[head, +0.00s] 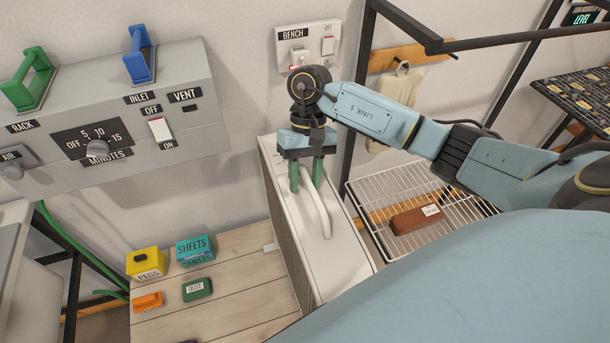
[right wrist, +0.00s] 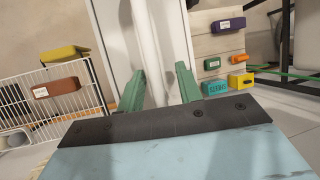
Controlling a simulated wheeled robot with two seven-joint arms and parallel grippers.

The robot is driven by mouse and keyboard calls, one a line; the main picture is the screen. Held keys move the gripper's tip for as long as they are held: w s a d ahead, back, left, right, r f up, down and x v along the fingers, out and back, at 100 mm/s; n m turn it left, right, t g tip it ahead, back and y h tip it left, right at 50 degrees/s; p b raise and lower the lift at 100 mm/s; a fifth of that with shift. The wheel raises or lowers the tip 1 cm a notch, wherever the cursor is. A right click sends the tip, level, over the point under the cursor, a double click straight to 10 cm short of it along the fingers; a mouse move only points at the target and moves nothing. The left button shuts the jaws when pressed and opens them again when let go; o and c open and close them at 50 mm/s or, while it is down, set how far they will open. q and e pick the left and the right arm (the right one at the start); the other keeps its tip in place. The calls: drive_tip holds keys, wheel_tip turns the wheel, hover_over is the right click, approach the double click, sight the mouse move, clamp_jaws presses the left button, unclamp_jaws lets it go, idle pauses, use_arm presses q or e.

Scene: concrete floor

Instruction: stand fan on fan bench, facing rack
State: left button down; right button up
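The fan (head: 345,255) is a white upright box with a white arched handle on top and a dark slatted face on its left side. It stands at the right end of a pale plank bench (head: 235,300); its foot is hidden. My right gripper (head: 307,185) is over the fan top, its green fingers apart on either side of the handle. In the right wrist view the handle (right wrist: 155,45) runs between the fingers (right wrist: 160,85), with gaps showing. A wire rack (head: 375,190) is right of the fan. My left gripper is out of view.
A yellow pegs box (head: 146,262), teal sheets box (head: 195,250), green block (head: 197,289) and orange block (head: 148,301) lie on the bench. A brown brick (head: 416,219) lies on the rack. A grey control box (head: 110,115) and bench switch (head: 308,45) are on the wall.

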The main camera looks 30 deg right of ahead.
drive_tip(key=b+v, duration=0.1)
drive_tip(key=v, duration=1.1)
drive_tip(key=shift+b, duration=0.35)
drive_tip(key=shift+r, duration=0.1)
